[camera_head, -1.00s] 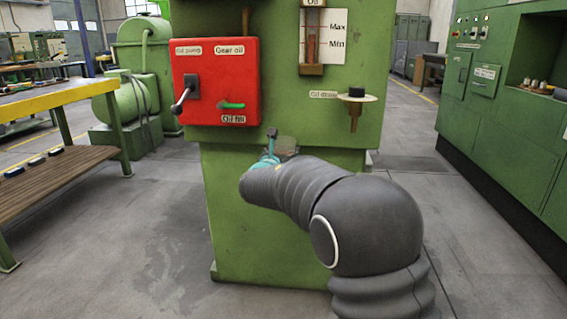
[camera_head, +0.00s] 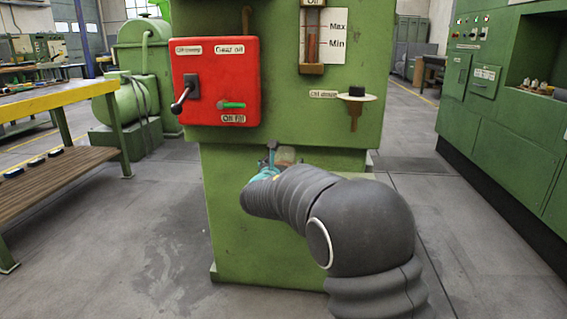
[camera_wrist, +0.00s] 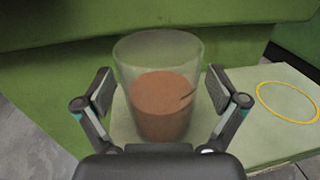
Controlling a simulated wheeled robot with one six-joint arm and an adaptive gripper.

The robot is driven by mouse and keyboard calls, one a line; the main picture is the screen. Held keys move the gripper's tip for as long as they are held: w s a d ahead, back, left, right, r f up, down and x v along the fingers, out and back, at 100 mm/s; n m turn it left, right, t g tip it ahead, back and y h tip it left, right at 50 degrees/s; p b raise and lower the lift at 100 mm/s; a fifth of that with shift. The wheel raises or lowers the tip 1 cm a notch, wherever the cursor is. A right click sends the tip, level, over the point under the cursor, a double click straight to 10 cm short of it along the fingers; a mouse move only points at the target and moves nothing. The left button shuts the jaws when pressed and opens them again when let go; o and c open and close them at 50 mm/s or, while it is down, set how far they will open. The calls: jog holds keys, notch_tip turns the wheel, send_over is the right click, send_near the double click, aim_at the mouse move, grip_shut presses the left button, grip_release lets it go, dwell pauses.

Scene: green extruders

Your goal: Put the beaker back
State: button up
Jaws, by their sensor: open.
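The beaker (camera_wrist: 160,95) is clear and partly filled with brown liquid. In the wrist view it is upright between the two fingers of my gripper (camera_wrist: 160,88), which are open, with small gaps on either side. Its base is over a pale green ledge (camera_wrist: 245,128); the palm hides part of the bottom, so contact is unclear. A yellow circle (camera_wrist: 289,102) is marked on the ledge to the right, with nothing inside it. In the head view, the beaker (camera_head: 287,155) is a small pale patch behind my gripper (camera_head: 270,163), mostly hidden by my arm.
The green machine (camera_head: 225,225) stands close behind the gripper. Its red panel (camera_head: 216,82) with levers is above left, and a drain spout (camera_head: 354,112) sticks out above right.

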jog(key=shift+r, duration=0.15)
jog(key=shift+s+a, duration=0.1)
jog(key=shift+s, duration=0.3)
jog(key=s+a, duration=0.2)
jog(key=s, duration=0.9)
jog(key=s+d+m+g+h, duration=0.1)
jog(key=s+d+m+g, duration=0.2)
jog(key=s+d+m, duration=0.45)
jog(key=s+d+f+m+g+h, duration=0.1)
jog(key=s+d+m+g+h, duration=0.2)
jog(key=d, duration=0.7)
jog(key=s+d+m+g, duration=0.3)
jog(key=s+d+m, duration=0.25)
jog(key=d, duration=0.25)
jog(key=s+d+f+m+g+y, duration=0.2)
jog(key=s+d+f+m+g, duration=0.15)
jog(key=s+m, duration=0.6)
jog(key=s+a+f+m+y, duration=0.2)
jog(key=s+m, duration=0.2)
jog(key=s, duration=0.2)
jog(key=s+a+f+m+y, duration=0.2)
jog(key=s+m+y, duration=0.1)
jog(key=s, duration=0.3)
jog(key=shift+s+m, duration=0.2)
jog(key=shift+m, duration=0.45)
